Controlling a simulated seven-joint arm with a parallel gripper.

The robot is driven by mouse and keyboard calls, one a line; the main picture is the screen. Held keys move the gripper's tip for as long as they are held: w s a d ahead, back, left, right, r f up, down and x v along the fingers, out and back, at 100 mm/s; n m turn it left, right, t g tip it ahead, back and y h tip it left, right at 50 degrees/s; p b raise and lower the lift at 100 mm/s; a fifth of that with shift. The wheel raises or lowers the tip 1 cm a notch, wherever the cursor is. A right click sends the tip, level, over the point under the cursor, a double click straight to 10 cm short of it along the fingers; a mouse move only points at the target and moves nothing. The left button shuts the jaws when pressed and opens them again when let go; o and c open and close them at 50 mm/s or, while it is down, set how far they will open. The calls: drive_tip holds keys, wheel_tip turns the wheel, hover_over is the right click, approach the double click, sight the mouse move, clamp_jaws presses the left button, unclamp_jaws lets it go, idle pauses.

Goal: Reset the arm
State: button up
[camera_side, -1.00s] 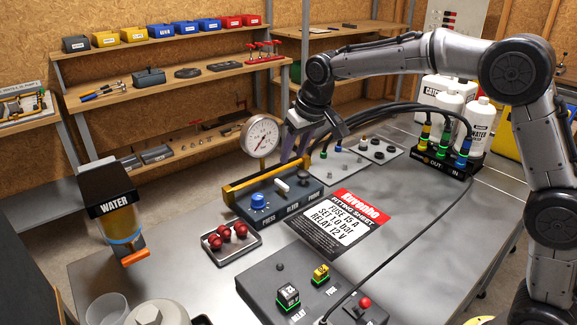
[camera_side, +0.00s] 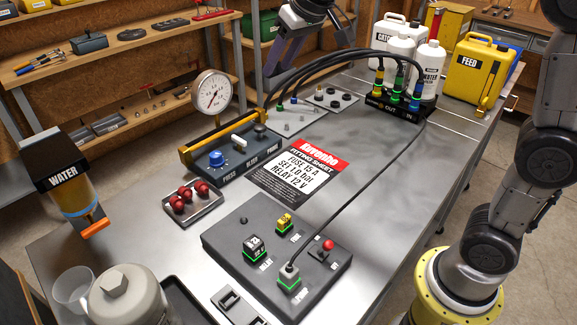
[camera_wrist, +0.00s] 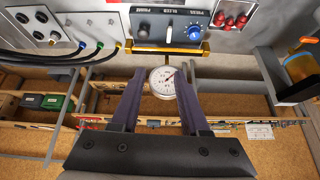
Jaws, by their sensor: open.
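My gripper (camera_side: 285,52) is at the top edge of the side view, raised over the far side of the bench, and part of it is cut off by the frame. In the wrist view my gripper (camera_wrist: 158,72) shows two purple-grey fingers spread apart with nothing held between them. The round pressure gauge (camera_wrist: 162,83) appears between the fingers there, but farther off. In the side view the gauge (camera_side: 213,93) stands upright by the grey press panel (camera_side: 222,162), apart from my gripper.
Black hoses (camera_side: 330,62) arch below my gripper to the OUT/IN block (camera_side: 398,109). Bottles and a yellow FEED can (camera_side: 475,75) stand behind. The WATER dispenser (camera_side: 68,178), red knobs tray (camera_side: 190,207) and fuse panel (camera_side: 275,262) occupy the front. The bench's right side is mostly clear.

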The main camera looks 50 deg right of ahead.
drive_tip(key=s+d, duration=0.2)
drive_tip(key=s, duration=1.4)
drive_tip(key=s+f, duration=1.1)
drive_tip(key=s, duration=0.2)
drive_tip(key=shift+d+g, duration=0.3)
